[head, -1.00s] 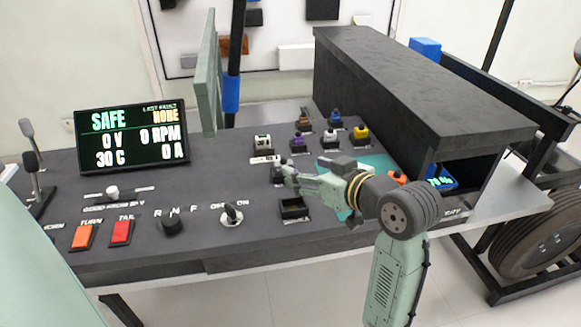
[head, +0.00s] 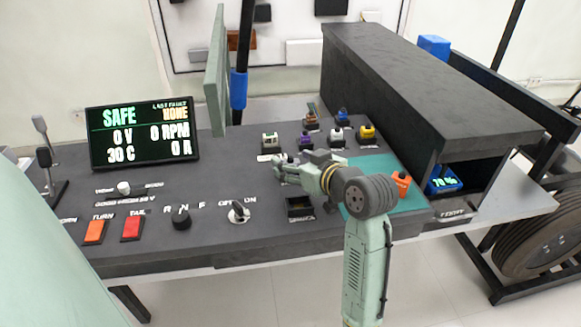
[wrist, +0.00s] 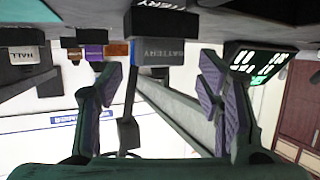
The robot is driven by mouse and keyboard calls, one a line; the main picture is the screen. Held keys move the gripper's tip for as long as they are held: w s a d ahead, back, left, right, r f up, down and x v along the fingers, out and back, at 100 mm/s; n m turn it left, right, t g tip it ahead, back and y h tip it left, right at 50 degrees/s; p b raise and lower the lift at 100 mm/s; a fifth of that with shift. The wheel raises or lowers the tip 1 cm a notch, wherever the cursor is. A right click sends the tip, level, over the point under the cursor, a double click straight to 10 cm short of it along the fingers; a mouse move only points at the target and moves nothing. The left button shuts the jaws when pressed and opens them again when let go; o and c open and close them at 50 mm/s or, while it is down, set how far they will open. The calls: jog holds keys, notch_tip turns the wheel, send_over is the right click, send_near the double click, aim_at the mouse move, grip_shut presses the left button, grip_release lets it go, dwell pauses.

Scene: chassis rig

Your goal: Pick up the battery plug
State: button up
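The battery plug (wrist: 155,52) shows in the wrist view as a grey block with a BATTERY label and a blue edge, upside down in the picture. It lies ahead of my gripper (wrist: 163,95), between the lines of its two fingers and nearer the left one. The fingers are spread wide with nothing between them. In the head view my gripper (head: 281,170) is low over the console, left of the green mat (head: 380,208). There the arm hides what is directly at the fingertips, and I cannot make out the battery plug.
Small coloured plugs, including a purple one (head: 304,141) and a yellow one (head: 366,132), stand behind my gripper. An empty dark socket (head: 300,207) is in front. A dark shelf housing (head: 430,90) holds a blue battery (head: 444,181).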

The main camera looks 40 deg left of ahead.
jog(key=c, duration=1.1)
jog(key=shift+r, duration=0.1)
